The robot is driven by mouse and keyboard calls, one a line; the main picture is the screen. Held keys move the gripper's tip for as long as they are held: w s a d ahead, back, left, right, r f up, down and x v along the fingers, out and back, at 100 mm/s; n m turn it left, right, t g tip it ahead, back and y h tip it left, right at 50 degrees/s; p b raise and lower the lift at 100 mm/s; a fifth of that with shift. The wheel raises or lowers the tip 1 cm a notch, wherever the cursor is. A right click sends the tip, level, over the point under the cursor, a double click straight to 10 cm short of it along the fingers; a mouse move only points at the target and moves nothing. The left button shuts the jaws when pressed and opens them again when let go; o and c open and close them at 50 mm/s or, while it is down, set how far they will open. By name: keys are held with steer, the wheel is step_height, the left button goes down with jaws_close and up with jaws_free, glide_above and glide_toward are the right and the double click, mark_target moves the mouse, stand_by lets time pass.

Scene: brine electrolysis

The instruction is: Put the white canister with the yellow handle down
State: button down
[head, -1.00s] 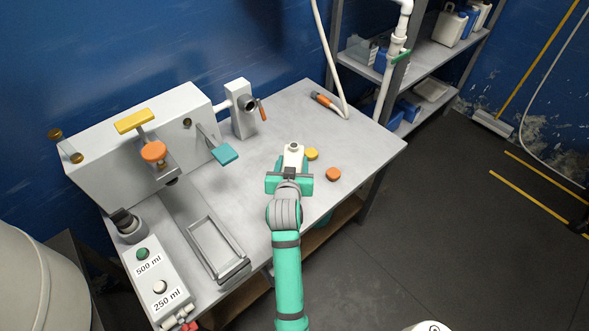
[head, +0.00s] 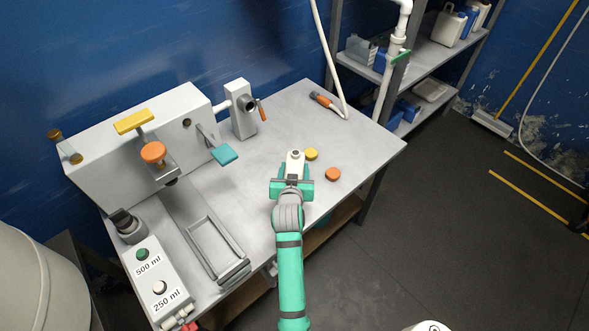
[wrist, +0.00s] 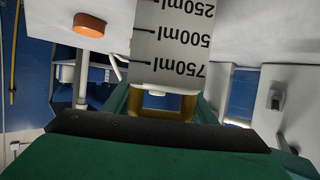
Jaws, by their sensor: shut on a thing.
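The white canister (head: 295,157) is upright at the front part of the steel table, with its dark-ringed neck on top. In the wrist view the canister (wrist: 172,45) shows black volume marks, and its yellow handle (wrist: 165,106) lies between my green fingers. My gripper (head: 291,181) is shut on it from the front side. The canister's base is hidden, so I cannot tell whether it touches the table.
A yellow cap (head: 311,154) and an orange cap (head: 333,174) lie just right of the canister. The filling machine (head: 160,130) and a metal frame (head: 215,248) stand left. An orange-handled tool (head: 327,103) and hose are behind. Bare table (head: 355,130) lies to the right.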

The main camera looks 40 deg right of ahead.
steer(key=c, duration=0.8)
jaws_free()
steer(key=shift+o, duration=0.2)
steer(key=shift+s+a+r, duration=0.1)
steer(key=shift+s+r, duration=0.05)
steer(key=v, duration=1.1)
steer(key=shift+s+a+r, duration=0.15)
steer(key=shift+a+r, duration=0.05)
